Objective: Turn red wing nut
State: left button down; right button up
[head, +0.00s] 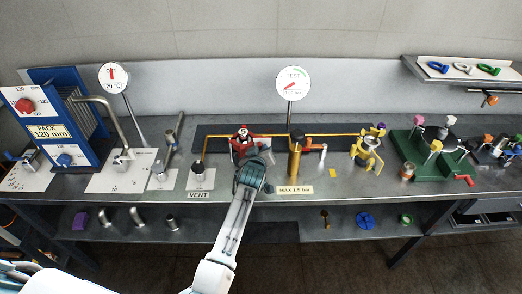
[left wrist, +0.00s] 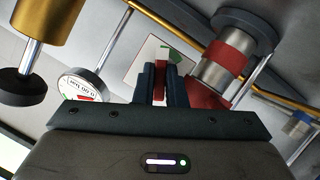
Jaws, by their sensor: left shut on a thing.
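A red clamp (head: 240,136) sits on the yellow pipe line at the back of the bench, and it also shows in the left wrist view as a red band (left wrist: 234,52) around a silver pipe fitting. My left gripper (head: 258,164) reaches up to the clamp from the front. In the left wrist view its two dark fingers (left wrist: 162,82) are shut on the red wing nut (left wrist: 161,72), a thin red piece beside the clamp. In the head view my gripper hides the wing nut. My right gripper is not in view.
A brass cylinder (head: 295,160) stands close right of my left gripper. A yellow clamp (head: 366,150) is further right, and a green stand (head: 436,165) beyond it. The steel bench front (head: 235,196) is mostly clear.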

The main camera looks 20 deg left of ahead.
pick_arm(q)
jog(key=shift+d+m+g+y+b, duration=0.1)
jog(key=shift+m+g+y+b, duration=0.2)
jog(key=shift+m+y+b, duration=0.75)
jog(key=shift+m+p, duration=0.3)
jog(key=shift+m, duration=0.05)
jog(key=c, duration=1.5)
grip_release()
